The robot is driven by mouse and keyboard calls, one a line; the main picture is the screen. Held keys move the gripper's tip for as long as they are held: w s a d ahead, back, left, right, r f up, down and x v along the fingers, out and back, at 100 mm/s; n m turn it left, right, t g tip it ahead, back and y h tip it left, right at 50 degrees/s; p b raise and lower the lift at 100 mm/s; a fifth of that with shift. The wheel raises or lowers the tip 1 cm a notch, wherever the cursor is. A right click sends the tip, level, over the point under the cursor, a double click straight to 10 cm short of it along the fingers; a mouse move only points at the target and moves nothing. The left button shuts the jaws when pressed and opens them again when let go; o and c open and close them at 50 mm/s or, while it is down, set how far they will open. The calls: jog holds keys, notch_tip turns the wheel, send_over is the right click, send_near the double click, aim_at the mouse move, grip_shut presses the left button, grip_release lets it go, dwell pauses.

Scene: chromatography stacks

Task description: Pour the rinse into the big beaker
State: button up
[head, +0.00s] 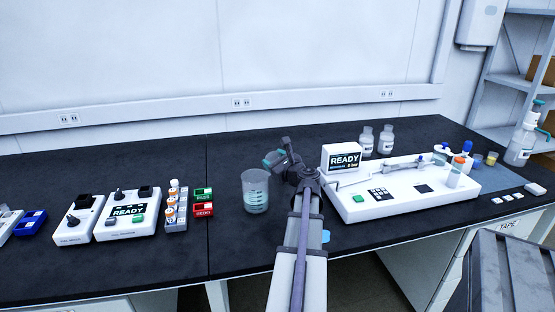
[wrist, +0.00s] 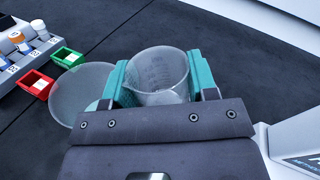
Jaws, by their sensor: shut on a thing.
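The big beaker (head: 256,196) stands upright on the black bench, left of my arm, with pale liquid inside. My gripper (head: 272,160) is above and just right of its rim. In the wrist view my gripper (wrist: 156,72) has its teal fingers shut on a smaller clear beaker (wrist: 160,78), with graduation marks on its wall. The big beaker (wrist: 75,95) shows behind and left of the held one, partly hidden by the left finger and gripper body. I cannot tell how much liquid the held beaker has. No stream of liquid is visible.
Left of the big beaker are a red bin (head: 203,211), a green bin (head: 203,194) and a vial rack (head: 176,215). A white instrument (head: 405,192) with a READY display (head: 342,159) stands close on the right. Bench behind the beaker is clear.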

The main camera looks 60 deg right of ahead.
jog(key=shift+a+r, duration=0.1)
jog(key=shift+a, duration=0.05)
jog(key=shift+w+n, duration=0.1)
jog(key=shift+n, duration=0.2)
jog(key=shift+w+a+r+n+p, duration=0.15)
jog(key=shift+a+r+n+p, duration=0.25)
jog(key=shift+p, duration=0.1)
jog(key=shift+w+a+n, duration=0.1)
jog(key=shift+a+n, duration=0.05)
jog(key=shift+n, duration=0.35)
jog(key=shift+n+g, duration=0.3)
jog(key=shift+n, duration=0.3)
